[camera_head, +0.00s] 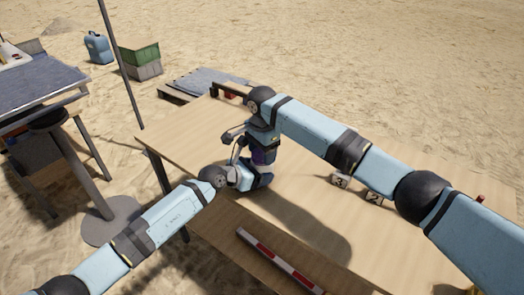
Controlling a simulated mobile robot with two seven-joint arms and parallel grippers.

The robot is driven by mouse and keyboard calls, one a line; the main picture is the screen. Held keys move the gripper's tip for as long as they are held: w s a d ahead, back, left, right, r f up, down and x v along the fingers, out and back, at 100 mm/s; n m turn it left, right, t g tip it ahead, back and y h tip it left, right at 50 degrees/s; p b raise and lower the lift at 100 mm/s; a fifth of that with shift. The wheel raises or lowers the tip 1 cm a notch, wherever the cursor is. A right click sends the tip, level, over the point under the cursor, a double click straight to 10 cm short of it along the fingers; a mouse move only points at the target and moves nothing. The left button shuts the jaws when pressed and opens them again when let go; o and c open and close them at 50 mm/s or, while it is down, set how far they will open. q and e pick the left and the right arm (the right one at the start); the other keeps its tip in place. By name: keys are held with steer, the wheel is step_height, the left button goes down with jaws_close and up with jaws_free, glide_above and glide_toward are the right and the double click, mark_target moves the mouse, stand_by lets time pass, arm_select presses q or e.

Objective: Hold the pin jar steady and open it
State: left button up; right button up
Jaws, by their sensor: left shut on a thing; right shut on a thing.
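The pin jar (263,157) shows as a small dark purple patch on the wooden table, mostly hidden by my two hands. My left gripper (254,170) reaches in low from the left and is shut on the jar. My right gripper (263,146) points down from above and is shut on the jar's upper part. The lid is hidden, so I cannot tell whether it is apart from the jar.
Two small numbered markers (341,180) (374,198) stand on the table right of the jar. A red-and-white scale bar (279,262) lies along the front. The table's left part is clear.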

steer(key=shift+n, duration=1.1)
steer(key=o, duration=1)
step_height(320, 180, up, 4)
steer(key=shift+r, duration=0.15)
steer(key=shift+c, duration=0.3)
step_height(320, 180, up, 4)
steer(key=shift+f+n, duration=0.25)
steer(key=shift+n, duration=0.15)
steer(key=shift+f, duration=3.9)
